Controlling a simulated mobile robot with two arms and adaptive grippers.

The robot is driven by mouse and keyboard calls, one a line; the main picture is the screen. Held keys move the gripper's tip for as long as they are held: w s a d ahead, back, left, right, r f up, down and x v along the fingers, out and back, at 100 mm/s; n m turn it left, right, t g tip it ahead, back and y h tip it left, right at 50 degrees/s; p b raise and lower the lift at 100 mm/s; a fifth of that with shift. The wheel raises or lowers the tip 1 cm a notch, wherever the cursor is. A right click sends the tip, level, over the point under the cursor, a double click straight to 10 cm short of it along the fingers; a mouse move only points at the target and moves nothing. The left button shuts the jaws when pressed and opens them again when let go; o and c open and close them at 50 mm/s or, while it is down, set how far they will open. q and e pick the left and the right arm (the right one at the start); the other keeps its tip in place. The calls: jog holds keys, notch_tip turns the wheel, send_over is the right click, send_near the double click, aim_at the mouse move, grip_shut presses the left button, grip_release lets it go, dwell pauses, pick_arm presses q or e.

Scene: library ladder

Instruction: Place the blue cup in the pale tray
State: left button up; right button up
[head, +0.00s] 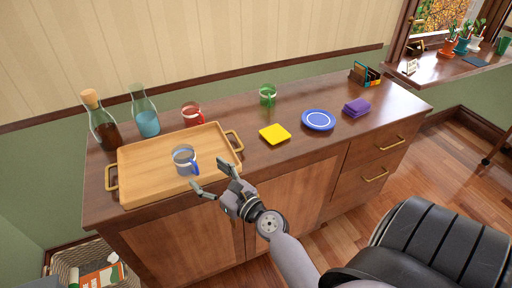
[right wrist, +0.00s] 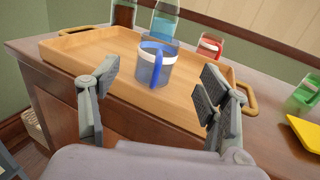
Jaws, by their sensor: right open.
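The blue cup (head: 183,160), with a blue handle and a pale band, stands upright in the pale wooden tray (head: 143,188), toward its front right part. In the right wrist view the cup (right wrist: 153,66) shows between and beyond the fingers, standing on the tray floor (right wrist: 110,62). My right gripper (head: 211,180) is open and empty just in front of the tray's front edge, apart from the cup. It also shows in the right wrist view (right wrist: 152,92). My left gripper is not in view.
Behind the tray stand a corked bottle (head: 103,122), a blue-filled carafe (head: 145,112) and a red cup (head: 192,114). To the right are a green cup (head: 267,95), a yellow square (head: 275,134), a blue plate (head: 318,120) and purple cloths (head: 356,107).

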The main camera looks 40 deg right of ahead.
jog(key=s+a+f+n+g, duration=0.2)
jog(key=s+f+n+g, duration=0.1)
jog(key=f+n, duration=0.65)
jog(key=s+a+f+n+g, duration=0.25)
jog(key=f+n, duration=0.45)
jog(key=f, duration=0.5)
jog(key=s+a+f+n+g, duration=0.2)
jog(key=s+f+n+g, duration=0.15)
jog(key=f+n, duration=0.6)
jog(key=s+f+n+g, duration=0.3)
jog(key=s+f+n, duration=0.1)
jog(key=s+f, duration=0.9)
jog(key=s+d+f+n+g, duration=0.1)
jog(key=s+d+f+n, duration=0.1)
jog(key=s, duration=0.5)
jog(key=s+d+f+n+g+h, duration=0.1)
jog(key=s+f+n+g, duration=0.1)
jog(key=s, duration=0.5)
jog(key=s+d+f+n+g, duration=0.2)
jog(key=s+f+n, duration=0.1)
jog(key=s+f, duration=0.3)
jog(key=shift+s+d+h, duration=0.3)
jog(key=shift+s+h, duration=0.1)
jog(key=shift+s, duration=0.6)
jog(key=shift+c, duration=0.4)
